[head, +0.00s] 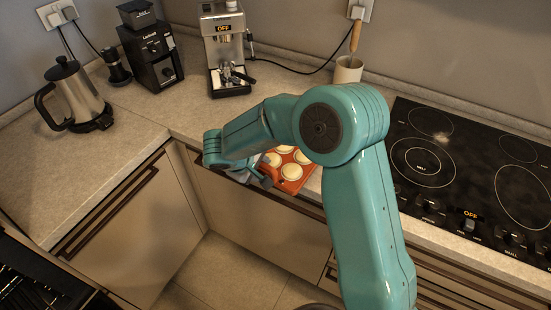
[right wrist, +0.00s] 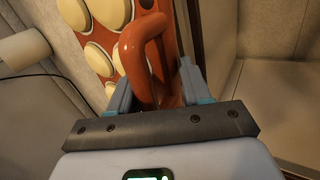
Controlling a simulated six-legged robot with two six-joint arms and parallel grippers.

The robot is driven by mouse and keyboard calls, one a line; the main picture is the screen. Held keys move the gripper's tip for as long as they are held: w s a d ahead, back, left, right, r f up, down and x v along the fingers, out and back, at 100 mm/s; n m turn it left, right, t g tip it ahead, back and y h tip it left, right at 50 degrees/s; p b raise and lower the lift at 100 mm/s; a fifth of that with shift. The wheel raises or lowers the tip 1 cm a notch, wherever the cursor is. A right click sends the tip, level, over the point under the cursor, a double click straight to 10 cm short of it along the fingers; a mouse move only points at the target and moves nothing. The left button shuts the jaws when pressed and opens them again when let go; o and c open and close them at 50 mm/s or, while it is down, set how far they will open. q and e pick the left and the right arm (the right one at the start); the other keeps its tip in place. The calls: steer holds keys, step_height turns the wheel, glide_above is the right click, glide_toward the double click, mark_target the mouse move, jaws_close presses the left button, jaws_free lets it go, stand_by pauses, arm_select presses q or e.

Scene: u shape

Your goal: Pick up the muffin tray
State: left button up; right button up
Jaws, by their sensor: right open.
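The muffin tray (head: 294,186) is orange-red and holds several pale yellow muffins. It lies on the counter near its front edge, partly hidden behind my right arm in the head view. In the right wrist view the tray's looped handle (right wrist: 131,48) rises between the two fingers of my right gripper (right wrist: 156,80). The gripper is open, with one finger on each side of the handle; whether either finger touches it I cannot tell. In the head view the right gripper (head: 262,177) is at the tray's near left side. My left gripper is not in view.
A black cooktop (head: 470,170) lies right of my arm. An espresso machine (head: 222,50), a coffee grinder (head: 152,55) and a kettle (head: 75,95) stand at the back and left. A white utensil cup (head: 348,70) stands behind my arm. The counter left of the tray is clear.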

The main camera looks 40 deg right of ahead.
jaws_close()
steer(key=shift+s+a, duration=0.1)
steer(key=shift+s, duration=0.05)
steer(key=shift+s+f, duration=0.1)
stand_by(0.8)
